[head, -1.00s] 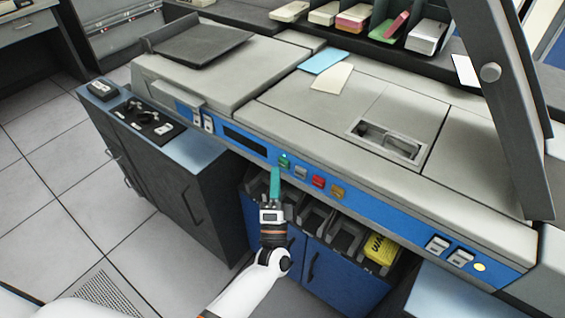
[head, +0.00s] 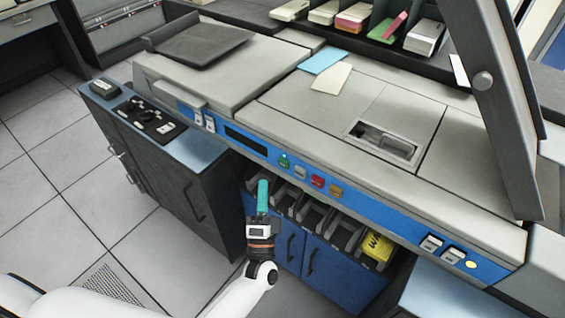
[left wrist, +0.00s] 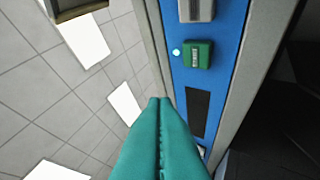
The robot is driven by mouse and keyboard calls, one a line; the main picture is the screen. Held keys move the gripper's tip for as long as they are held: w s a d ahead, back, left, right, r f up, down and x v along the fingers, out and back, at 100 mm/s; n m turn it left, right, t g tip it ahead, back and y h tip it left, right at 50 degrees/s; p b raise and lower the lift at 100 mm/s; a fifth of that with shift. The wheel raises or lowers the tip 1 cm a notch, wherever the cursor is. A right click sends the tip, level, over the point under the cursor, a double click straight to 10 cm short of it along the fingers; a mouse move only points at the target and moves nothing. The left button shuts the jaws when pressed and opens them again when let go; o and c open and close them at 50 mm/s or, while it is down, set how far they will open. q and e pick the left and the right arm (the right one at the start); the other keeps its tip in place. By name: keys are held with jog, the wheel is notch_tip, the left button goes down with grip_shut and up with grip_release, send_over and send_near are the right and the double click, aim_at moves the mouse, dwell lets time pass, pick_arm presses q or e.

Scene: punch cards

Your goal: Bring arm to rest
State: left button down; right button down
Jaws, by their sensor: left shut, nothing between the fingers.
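My left gripper (head: 262,196) has teal fingers that are shut with nothing between them. In the head view it is in front of the machine, below the blue button panel (head: 345,194) and apart from it. In the left wrist view the closed fingers (left wrist: 160,135) point toward the panel, with a green button (left wrist: 198,54) and a small lit lamp beside it. The green button also shows in the head view (head: 285,161). My right gripper is not in view.
The grey machine (head: 300,105) spans the middle, with white, red and amber buttons on its panel. Open bins below hold a yellow item (head: 377,248). A dark cabinet (head: 165,180) stands on the left. Tiled floor (head: 60,190) is clear at the left.

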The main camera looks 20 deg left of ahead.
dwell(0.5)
pick_arm(q)
jog(key=s+d+f+n+g+h+p, duration=0.1)
jog(key=s+f+g+h, duration=0.25)
jog(key=f, duration=0.65)
jog(key=s+f+n+g+h, duration=0.1)
jog(key=s+f+g+h, duration=0.2)
jog(key=f, duration=0.7)
jog(key=s+d+f+n+g+h+p, duration=0.15)
jog(key=s+f+g, duration=0.3)
jog(key=f, duration=0.45)
jog(key=s+a+f+n+g, duration=0.2)
jog(key=s+a+f+g, duration=0.1)
jog(key=s, duration=0.6)
jog(key=s+a+f+n+g+y, duration=0.1)
jog(key=s+a+f+n+g, duration=0.2)
jog(key=s+f, duration=0.4)
jog(key=s+a+f+n+g+y, duration=0.1)
jog(key=s+a+f+n+g, duration=0.2)
jog(key=s, duration=1)
notch_tip(320, 180, down, 3)
jog(key=g, duration=0.2)
jog(key=shift+r+g, duration=0.2)
jog(key=shift+g, duration=0.1)
